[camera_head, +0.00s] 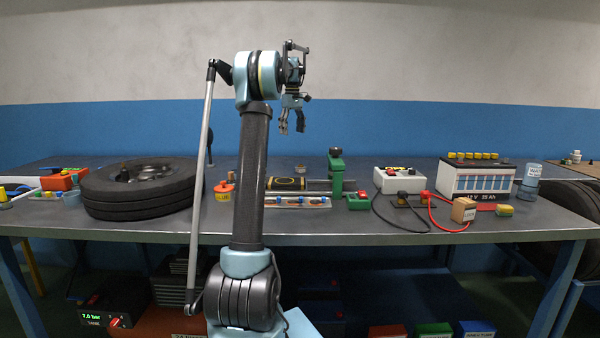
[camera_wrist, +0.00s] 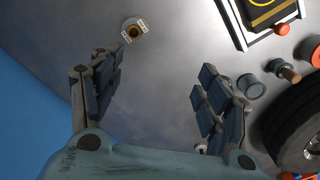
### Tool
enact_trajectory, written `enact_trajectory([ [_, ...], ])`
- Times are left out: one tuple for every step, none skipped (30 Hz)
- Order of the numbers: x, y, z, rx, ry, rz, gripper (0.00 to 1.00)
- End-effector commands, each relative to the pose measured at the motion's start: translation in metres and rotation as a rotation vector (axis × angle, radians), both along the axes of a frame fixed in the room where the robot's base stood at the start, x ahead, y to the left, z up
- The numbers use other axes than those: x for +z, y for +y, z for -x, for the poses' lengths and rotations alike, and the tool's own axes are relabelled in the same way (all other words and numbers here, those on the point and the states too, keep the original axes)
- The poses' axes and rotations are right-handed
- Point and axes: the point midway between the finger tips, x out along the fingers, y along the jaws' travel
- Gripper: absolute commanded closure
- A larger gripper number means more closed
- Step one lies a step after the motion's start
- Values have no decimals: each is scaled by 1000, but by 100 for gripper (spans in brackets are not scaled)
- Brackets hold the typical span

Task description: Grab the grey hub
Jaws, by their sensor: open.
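I cannot tell for certain which piece is the grey hub. A small pale grey round piece (camera_wrist: 134,30) with a dark centre and an orange-brown ring lies on the bare bench top in the wrist view. Grey metal also shows in the middle of the black tyre (camera_head: 132,204), which lies flat at the left of the bench. A short grey cylinder (camera_wrist: 250,86) stands near the tyre in the wrist view. My gripper (camera_head: 292,130) is raised above the back of the bench, fingers pointing down, open and empty. Its spread fingers also show in the wrist view (camera_wrist: 155,90).
A charger box (camera_head: 400,179) with cables and a battery (camera_head: 476,180) stand to the right. The blue wall is behind; the back strip is mostly clear.

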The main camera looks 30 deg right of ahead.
Motion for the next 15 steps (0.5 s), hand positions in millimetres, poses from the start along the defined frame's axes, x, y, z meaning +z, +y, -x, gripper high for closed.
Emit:
enact_trajectory([
  [-2,-15,-2,-2,2,-2,31],
  [-4,-21,-3,0,3,-2,31],
  [-5,-28,-4,2,6,-4,31],
  [-6,-33,-4,3,6,-5,31],
  [-7,-38,-4,3,7,-5,31],
  [-8,-43,-4,3,8,-6,31],
  [-8,-46,-4,2,8,-7,31],
  [-9,-48,-3,2,8,-7,31],
  [-11,-51,-3,2,9,-6,31],
  [-13,-52,-2,2,9,-6,31],
  [-16,-53,-2,1,9,-7,31],
  [-21,-54,-1,0,9,-7,31],
  [-25,-55,-1,-1,9,-8,31],
  [-30,-56,0,-2,9,-8,31],
  [-37,-57,0,-3,9,-8,31],
])
